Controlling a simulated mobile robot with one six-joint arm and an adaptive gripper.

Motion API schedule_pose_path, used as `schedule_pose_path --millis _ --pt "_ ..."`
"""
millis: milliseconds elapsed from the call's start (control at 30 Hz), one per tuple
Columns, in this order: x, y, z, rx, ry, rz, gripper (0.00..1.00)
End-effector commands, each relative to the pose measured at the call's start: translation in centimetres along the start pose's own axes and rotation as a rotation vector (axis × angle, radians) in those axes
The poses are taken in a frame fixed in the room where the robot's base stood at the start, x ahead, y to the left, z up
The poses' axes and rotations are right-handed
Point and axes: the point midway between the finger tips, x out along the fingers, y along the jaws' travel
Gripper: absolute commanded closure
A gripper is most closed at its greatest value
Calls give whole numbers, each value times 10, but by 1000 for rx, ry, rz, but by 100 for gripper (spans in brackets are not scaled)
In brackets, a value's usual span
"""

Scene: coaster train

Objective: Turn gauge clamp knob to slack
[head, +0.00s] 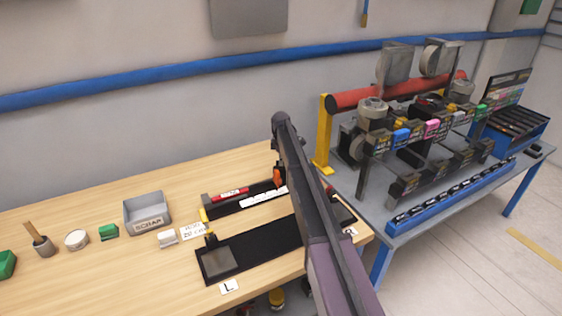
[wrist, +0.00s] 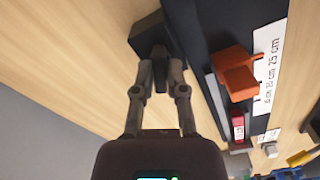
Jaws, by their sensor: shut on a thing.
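The gauge is a long dark rail (head: 225,206) on the wooden bench, with a white centimetre scale (head: 264,196) and a red label (wrist: 238,127). An orange stop (head: 277,175) sits on it; the orange stop also shows large in the wrist view (wrist: 236,73). A dark clamp knob (wrist: 151,34) is beside the rail's end in the wrist view. My gripper (wrist: 161,68) is shut on the knob, one finger on each side of its narrow dark part. The knob's slack or tight setting cannot be read. In the head view my arm hides the gripper and knob.
A black plate fixture (head: 255,246) lies in front of the gauge. A blue-legged machine table (head: 376,240) is at right. Bare bench lies front left.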

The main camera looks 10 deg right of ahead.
Motion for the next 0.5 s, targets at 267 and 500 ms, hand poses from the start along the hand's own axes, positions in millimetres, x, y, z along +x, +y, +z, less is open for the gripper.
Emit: schedule_pose_path --millis 267,500 --pt "0 0 0 -157 -1 0 100" --pt "0 0 0 -206 -1 0 100"
